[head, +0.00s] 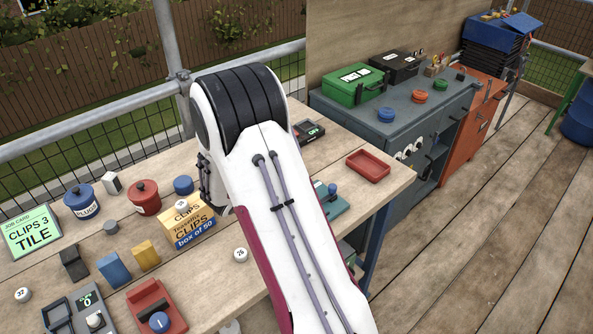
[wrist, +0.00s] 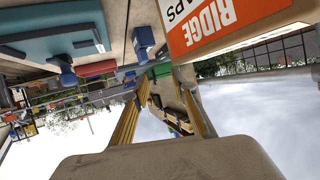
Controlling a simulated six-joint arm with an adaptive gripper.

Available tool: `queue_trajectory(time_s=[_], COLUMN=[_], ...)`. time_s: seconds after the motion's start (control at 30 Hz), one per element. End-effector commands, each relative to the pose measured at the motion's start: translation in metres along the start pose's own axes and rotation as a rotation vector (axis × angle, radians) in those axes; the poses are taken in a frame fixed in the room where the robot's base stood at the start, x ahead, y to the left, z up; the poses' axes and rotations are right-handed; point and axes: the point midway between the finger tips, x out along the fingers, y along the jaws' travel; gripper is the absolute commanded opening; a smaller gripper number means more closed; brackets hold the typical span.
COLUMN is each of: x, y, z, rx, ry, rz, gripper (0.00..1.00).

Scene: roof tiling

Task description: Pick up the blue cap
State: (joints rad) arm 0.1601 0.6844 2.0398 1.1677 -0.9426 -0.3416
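A round blue cap (head: 386,115) sits on the grey cabinet top in the head view, in front of the green case. A second blue round piece (head: 183,185) stands on the wooden bench beside the red lidded pot; I cannot tell for certain which one is the cap named. In the wrist view my gripper (wrist: 165,88) has its two fingers spread, with nothing seen held between them. The head view hides my gripper behind my arm. I cannot make out the cap surely in the wrist view.
On the grey cabinet (head: 430,125) stand a green case (head: 355,84), a black case (head: 394,67), an orange cap (head: 419,97) and a green cap (head: 440,84). A red tray (head: 368,165) lies on the bench. An orange-and-white ridge caps box (wrist: 215,22) is close in the wrist view.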

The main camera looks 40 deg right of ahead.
Motion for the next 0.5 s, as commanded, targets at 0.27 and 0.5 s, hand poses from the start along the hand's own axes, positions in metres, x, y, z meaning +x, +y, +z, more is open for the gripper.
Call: queue_trajectory(time_s=[0.27, 0.5], x=[0.011, 0.008], y=[0.023, 0.024], z=[0.015, 0.019], rx=[-0.027, -0.036], ry=[0.035, 0.033], rz=[0.092, 0.101], gripper=[0.27, 0.27])
